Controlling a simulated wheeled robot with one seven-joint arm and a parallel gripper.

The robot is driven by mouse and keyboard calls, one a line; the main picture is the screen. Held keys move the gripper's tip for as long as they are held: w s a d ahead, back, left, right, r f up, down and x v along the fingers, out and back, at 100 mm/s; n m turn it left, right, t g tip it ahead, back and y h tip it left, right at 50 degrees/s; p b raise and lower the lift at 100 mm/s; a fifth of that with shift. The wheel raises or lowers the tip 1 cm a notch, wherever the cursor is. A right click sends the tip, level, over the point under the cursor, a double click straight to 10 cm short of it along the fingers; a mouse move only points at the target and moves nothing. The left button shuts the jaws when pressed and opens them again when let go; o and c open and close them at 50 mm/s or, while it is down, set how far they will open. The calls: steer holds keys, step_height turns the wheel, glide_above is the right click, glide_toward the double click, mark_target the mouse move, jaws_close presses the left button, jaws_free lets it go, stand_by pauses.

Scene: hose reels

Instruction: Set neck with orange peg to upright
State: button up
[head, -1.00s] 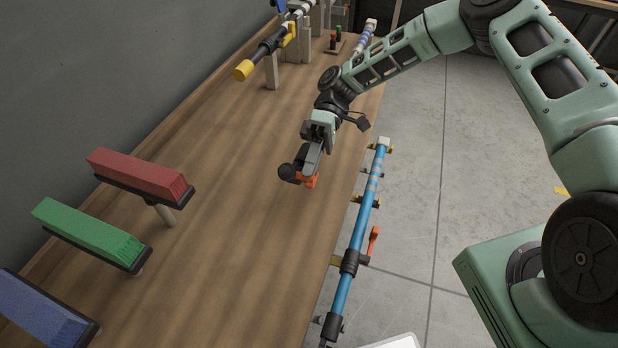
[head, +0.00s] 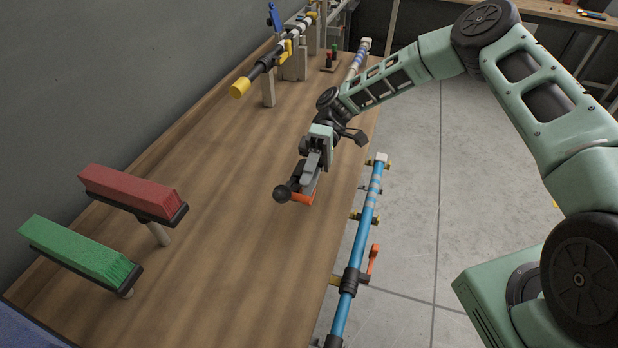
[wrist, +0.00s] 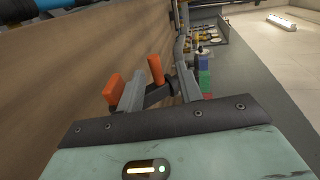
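A dark neck with a black ball end (head: 282,194) and an orange part (head: 302,198) stands out over the wooden bench. My gripper (head: 312,180) is right at it, with its fingers beside the neck. In the wrist view, my gripper's two fingers (wrist: 160,84) stand apart. An upright-looking orange peg (wrist: 156,69) shows between them, with a gap visible on each side. A dark bar (wrist: 160,96) lies between the fingers below the peg. An orange block (wrist: 113,88) shows outside the left finger. The neck's base and exact tilt are hidden by my gripper.
A blue hose (head: 358,245) with an orange lever (head: 373,259) runs along the bench's right edge. Red (head: 130,191) and green (head: 80,250) brushes stand at the left. A black and yellow nozzle (head: 240,88) is on posts at the back. The bench middle is clear.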

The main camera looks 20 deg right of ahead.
steer(key=b+v, duration=0.3)
steer(key=v, duration=1.4)
steer(key=shift+d+b, duration=0.2)
steer(key=shift+b, duration=0.2)
steer(key=shift+w+r, duration=0.1)
